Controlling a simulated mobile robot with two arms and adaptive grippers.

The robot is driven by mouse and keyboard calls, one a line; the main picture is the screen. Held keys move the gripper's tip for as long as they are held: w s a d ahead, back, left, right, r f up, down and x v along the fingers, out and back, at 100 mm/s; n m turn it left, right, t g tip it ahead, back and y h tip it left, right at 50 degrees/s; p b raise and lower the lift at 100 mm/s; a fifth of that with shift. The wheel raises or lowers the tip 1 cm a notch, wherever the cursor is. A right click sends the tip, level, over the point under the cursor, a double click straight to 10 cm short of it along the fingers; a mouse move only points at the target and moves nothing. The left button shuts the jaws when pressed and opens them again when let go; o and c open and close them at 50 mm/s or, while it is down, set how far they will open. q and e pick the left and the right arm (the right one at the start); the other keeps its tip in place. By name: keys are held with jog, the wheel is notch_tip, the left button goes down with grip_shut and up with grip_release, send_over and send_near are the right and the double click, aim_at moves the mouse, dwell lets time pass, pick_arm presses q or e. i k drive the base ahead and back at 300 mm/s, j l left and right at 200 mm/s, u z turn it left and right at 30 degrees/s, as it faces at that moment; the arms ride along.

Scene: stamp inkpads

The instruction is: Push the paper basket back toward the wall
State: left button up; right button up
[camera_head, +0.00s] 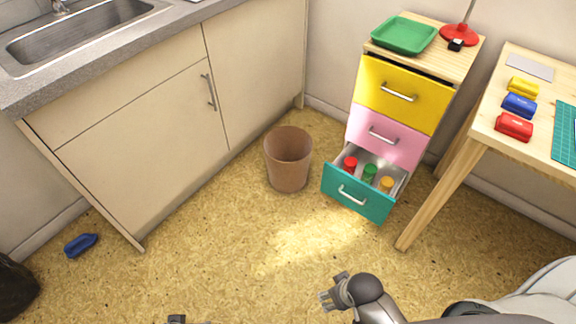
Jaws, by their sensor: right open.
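A brown paper basket (288,170) stands upright on the floor between the kitchen cabinet and the drawer unit. It looks empty, though its bottom is hidden. A strip of bare floor lies between it and the pale wall (325,65) behind. My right gripper (327,299) is open and empty, low in the picture, in front of the basket and well apart from it. Only a small dark tip of my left gripper (177,319) shows at the bottom edge, too little to tell its state.
The teal bottom drawer (352,197) stands pulled out just right of the basket, with several small bottles inside. The cabinet (150,130) is at the left. A blue object (80,245) lies on the floor at far left. A wooden desk (470,125) stands at right. The middle floor is clear.

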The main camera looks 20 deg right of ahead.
aim_at(287, 150)
jog(key=i+z, duration=0.2)
jog(key=i, duration=0.3)
jog(key=i+j+z, duration=0.15)
jog(key=i, duration=0.35)
